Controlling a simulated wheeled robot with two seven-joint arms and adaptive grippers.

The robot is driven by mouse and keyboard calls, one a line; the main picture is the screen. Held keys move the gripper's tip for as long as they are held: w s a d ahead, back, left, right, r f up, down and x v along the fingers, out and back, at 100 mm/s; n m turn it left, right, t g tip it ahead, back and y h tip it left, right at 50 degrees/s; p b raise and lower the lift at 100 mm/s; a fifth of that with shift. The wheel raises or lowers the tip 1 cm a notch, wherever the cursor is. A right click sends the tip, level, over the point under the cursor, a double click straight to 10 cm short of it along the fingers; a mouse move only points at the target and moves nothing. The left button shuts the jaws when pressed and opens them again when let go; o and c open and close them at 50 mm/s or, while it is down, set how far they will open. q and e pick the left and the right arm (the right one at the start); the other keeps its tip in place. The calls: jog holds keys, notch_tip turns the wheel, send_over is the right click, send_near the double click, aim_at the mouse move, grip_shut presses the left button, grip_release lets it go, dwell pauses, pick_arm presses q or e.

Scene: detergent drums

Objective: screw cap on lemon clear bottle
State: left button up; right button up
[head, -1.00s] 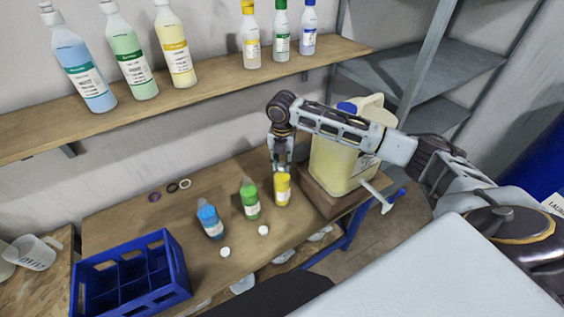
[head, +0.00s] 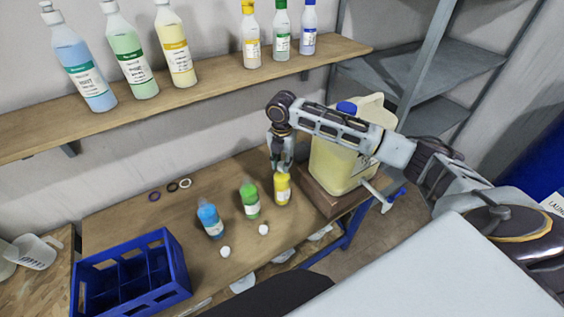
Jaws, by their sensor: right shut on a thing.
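The lemon clear bottle (head: 282,190), small and yellow with a white label, stands upright on the wooden bench in front of the drum. My right gripper (head: 281,168) points straight down at the top of this bottle, shut on the cap at its mouth. The fingers hide most of the cap, so I cannot tell how it sits on the neck. Two loose white caps lie on the bench, one (head: 263,229) in front of the green bottle (head: 249,200) and one (head: 225,252) in front of the blue bottle (head: 210,220). My left gripper is not in view.
A yellow drum (head: 335,165) stands on a wooden block (head: 325,200) under my right forearm. A blue divided crate (head: 130,272) sits at front left. Several rings (head: 172,187) lie at the bench's back. A shelf (head: 200,97) with bottles runs above.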

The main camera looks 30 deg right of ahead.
jog(key=shift+f+m, duration=0.1)
jog(key=shift+m, duration=1.3)
jog(key=shift+s+m, duration=0.1)
jog(key=shift+m, duration=2.7)
jog(key=shift+m, duration=0.4)
jog(key=shift+m, duration=2.5)
